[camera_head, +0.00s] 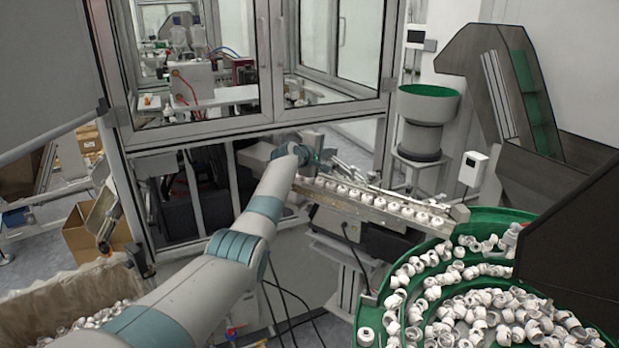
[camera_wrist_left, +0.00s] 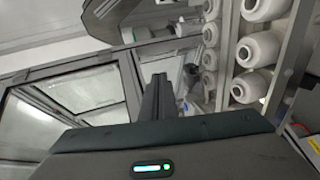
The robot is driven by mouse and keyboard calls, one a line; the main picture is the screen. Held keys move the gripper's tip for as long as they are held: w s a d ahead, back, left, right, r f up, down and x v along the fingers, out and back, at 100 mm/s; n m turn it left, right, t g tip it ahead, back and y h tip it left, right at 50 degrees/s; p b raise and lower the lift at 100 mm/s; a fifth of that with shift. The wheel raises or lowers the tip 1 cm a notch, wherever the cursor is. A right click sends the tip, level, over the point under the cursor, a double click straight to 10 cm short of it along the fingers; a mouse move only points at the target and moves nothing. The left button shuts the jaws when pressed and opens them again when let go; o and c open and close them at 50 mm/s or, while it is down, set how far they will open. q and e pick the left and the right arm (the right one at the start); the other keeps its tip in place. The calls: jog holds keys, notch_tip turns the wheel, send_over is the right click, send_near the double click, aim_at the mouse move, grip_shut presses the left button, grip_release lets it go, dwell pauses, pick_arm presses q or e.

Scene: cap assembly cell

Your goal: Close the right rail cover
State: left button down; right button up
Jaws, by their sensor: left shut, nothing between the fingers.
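The rail (camera_head: 365,212) slopes down to the right and carries a row of white caps (camera_head: 390,205). Thin metal strips (camera_head: 350,171) run along its far side near the upper end. I cannot tell which strip is the right rail cover or how far it is open. My left gripper (camera_head: 312,150) is above the rail's upper left end, shut and empty. In the left wrist view the shut dark fingers (camera_wrist_left: 160,97) point away from me, left of the caps (camera_wrist_left: 256,48). Contact with a cover cannot be made out. My right gripper is out of view.
A glazed machine enclosure (camera_head: 262,70) stands behind the rail. A green bowl feeder (camera_head: 590,225) full of white caps is at the lower right, with a dark hopper (camera_head: 575,235) over it. A bin (camera_head: 50,300) is at the lower left.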

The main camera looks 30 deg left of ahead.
pick_arm(q)
jog(key=shift+w, duration=0.35)
jog(key=shift+w+f+g, duration=0.2)
jog(key=shift+f+g, duration=0.1)
jog(key=shift+g, duration=0.3)
jog(key=shift+f, duration=0.15)
jog(key=shift+r+p, duration=0.2)
jog(key=shift+p, duration=0.2)
jog(key=shift+r+p, duration=0.75)
jog(key=shift+r, duration=0.15)
notch_tip(320, 180, up, 2)
jog(key=shift+w+d+r+p, duration=0.15)
jog(key=shift+r+p, duration=0.1)
jog(key=shift+p, duration=0.75)
notch_tip(320, 180, up, 9)
jog(key=b, duration=0.4)
jog(key=shift+d+r+b, duration=0.15)
jog(key=shift+d+b, duration=0.1)
jog(key=shift+b, duration=0.15)
